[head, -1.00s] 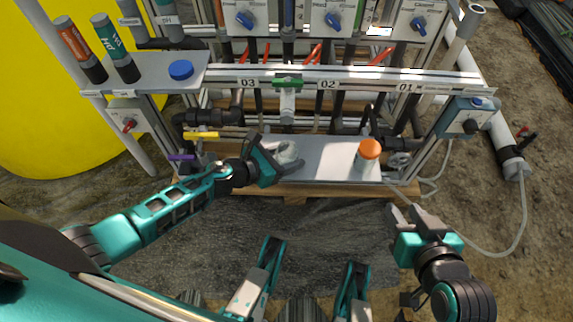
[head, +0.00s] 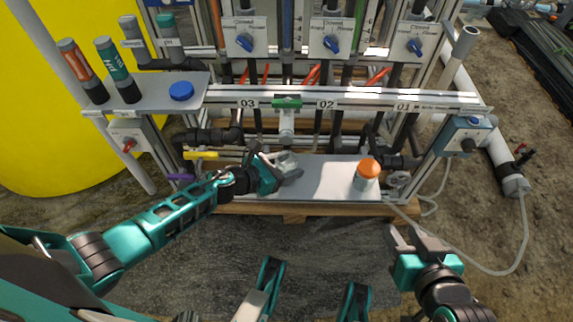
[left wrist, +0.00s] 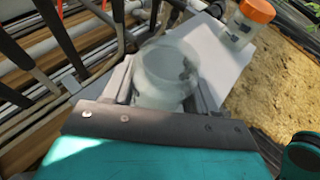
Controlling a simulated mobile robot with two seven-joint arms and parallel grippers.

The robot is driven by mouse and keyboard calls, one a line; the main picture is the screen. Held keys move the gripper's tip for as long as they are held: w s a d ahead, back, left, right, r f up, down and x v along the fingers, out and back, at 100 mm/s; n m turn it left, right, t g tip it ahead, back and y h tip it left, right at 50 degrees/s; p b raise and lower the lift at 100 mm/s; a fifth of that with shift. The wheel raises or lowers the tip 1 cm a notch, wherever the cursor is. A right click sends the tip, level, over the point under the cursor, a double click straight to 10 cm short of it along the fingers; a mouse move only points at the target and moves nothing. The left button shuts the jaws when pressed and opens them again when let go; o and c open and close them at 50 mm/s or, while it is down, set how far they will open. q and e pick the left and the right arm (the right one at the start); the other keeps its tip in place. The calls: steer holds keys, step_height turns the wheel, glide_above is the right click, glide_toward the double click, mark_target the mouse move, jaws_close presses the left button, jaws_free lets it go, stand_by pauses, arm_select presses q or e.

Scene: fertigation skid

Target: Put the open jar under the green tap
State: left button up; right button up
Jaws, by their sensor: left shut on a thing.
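The open jar (head: 287,160) is clear and pale, without a lid. It also shows in the left wrist view (left wrist: 166,72), upright between the fingers. My left gripper (head: 283,172) is shut on it, over the grey shelf. The green tap (head: 287,102) has a green handle and a pale spout (head: 287,130) pointing down. In the head view the jar lies just below the spout's end; I cannot tell whether it is directly under it or touching the shelf. My right gripper (head: 412,240) is open and empty, in front of the shelf's right end.
A jar with an orange lid (head: 367,175) stands on the right of the grey shelf (head: 325,178). A yellow-handled valve (head: 200,155) and a purple handle (head: 180,177) are left of my gripper. A blue cap (head: 181,91) lies on the upper left shelf.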

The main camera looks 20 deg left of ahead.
arm_select(q)
steer(key=shift+f, duration=0.3)
steer(key=o, duration=0.9)
steer(key=shift+o, duration=0.9)
arm_select(e)
steer(key=shift+w+r, duration=0.1)
steer(key=shift+w, duration=0.1)
arm_select(q)
steer(key=p+v, duration=0.1)
steer(key=v, duration=0.4)
steer(key=shift+p, duration=0.4)
steer(key=p+v, duration=0.1)
steer(key=v, duration=0.7)
arm_select(e)
steer(key=shift+s+d+r, duration=0.35)
steer(key=shift+d+r, duration=0.15)
steer(key=shift+r, duration=0.05)
